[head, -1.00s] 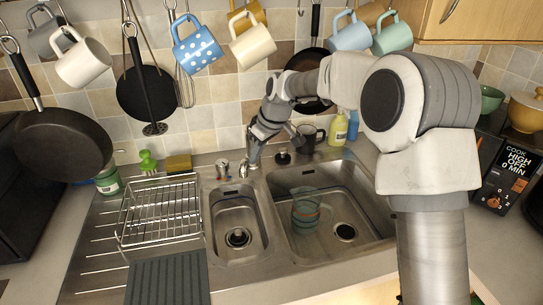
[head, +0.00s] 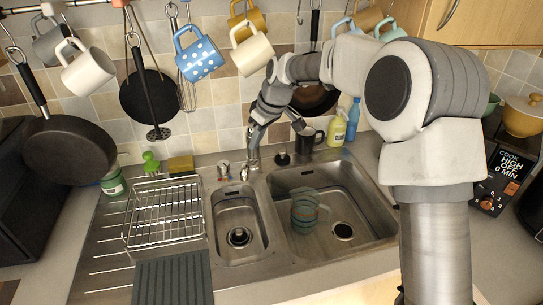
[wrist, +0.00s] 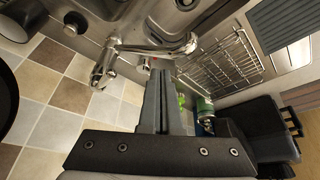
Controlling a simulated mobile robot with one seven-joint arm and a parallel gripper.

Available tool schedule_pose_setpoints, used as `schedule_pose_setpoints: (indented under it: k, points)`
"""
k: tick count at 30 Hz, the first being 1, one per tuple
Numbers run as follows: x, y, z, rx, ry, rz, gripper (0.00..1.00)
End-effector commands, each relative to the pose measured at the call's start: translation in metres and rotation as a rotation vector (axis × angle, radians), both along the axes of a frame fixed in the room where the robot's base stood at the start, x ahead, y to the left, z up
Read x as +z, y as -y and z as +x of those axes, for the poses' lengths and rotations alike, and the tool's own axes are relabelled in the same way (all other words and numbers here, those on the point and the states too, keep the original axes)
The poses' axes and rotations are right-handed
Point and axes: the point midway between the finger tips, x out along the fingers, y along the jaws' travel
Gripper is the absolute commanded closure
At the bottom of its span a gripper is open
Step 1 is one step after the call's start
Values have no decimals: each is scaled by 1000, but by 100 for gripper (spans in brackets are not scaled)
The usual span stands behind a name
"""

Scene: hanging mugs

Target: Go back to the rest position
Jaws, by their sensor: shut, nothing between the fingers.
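My gripper (head: 254,135) is at the back of the sink, in front of the tiled wall, with its fingers pointing down near the tap (head: 253,155). It holds nothing. In the wrist view its two fingers (wrist: 159,75) lie together, and the tap (wrist: 115,60) is beside them to the left. A dark mug (head: 305,140) stands on the back ledge, right of my gripper and apart from it. Several mugs hang on the wall rail, among them a blue dotted mug (head: 200,60) and a cream mug (head: 252,50).
A clear glass-like cup (head: 304,212) is in the right basin. A wire dish rack (head: 165,210) stands on the left drainer. Pans, including a black one (head: 70,150), hang on the wall. A yellow bottle (head: 337,128) stands at the back right, near my arm.

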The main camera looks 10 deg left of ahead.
Motion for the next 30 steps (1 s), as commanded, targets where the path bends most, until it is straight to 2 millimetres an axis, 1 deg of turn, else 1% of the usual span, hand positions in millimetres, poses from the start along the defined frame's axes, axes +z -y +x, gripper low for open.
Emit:
schedule_pose_setpoints:
  k: [4, 7, 8, 11, 15, 20, 21, 25, 30]
  points:
    - [0, 0, 0, 0, 1, 0, 100]
    - [7, 6, -4, -14, 5, -6, 100]
    - [10, 9, -6, -22, 7, -10, 100]
    - [28, 28, -17, -69, 17, -28, 100]
    - [58, 66, -44, -170, 34, -57, 100]
    - [86, 110, -81, -299, 49, -80, 100]
    - [92, 120, -91, -334, 52, -82, 100]
    - [107, 154, -126, -445, 65, -88, 100]
    - [119, 195, -175, -595, 76, -81, 100]
